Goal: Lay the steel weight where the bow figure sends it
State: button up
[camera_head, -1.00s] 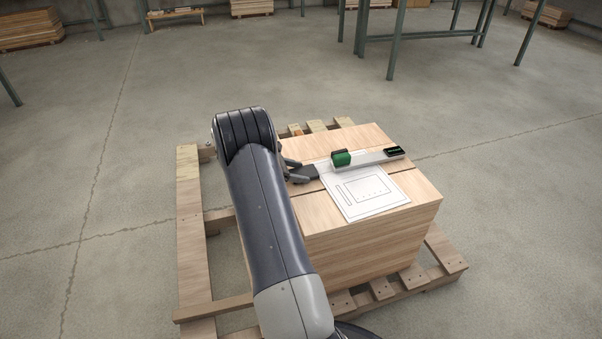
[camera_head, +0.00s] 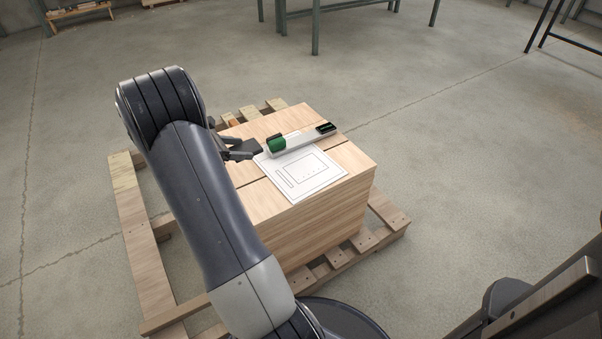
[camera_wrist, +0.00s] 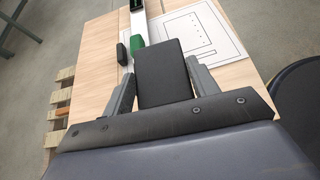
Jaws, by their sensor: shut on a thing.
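My gripper (camera_head: 240,148) is shut on a dark grey rectangular block, which I take for the steel weight (camera_wrist: 165,75); it lies between the two fingers in the wrist view. The gripper is at the left side of the wood stack's top, beside the paper sheet; whether the block touches the wood I cannot tell. A pale bar (camera_head: 301,142) lies across the sheet's far edge, with a green block (camera_head: 277,145) at its left end and a small black display (camera_head: 326,128) at its right. The display's figure is too small to read. The white sheet (camera_head: 318,184) carries a printed outline drawing.
The wood stack (camera_head: 320,235) stands on a slatted pallet (camera_head: 128,190) that juts out around it. A dark object with a wooden edge (camera_head: 560,300) fills the lower right corner. Green metal legs (camera_head: 316,35) stand behind. Open concrete floor lies on the right.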

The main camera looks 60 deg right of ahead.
jog(key=s+a, duration=0.6)
jog(key=s, duration=0.5)
notch_tip(320, 180, down, 10)
jog(key=b, duration=0.4)
jog(key=shift+f, duration=0.15)
jog(key=o, duration=1.4)
jog(key=shift+o, duration=0.2)
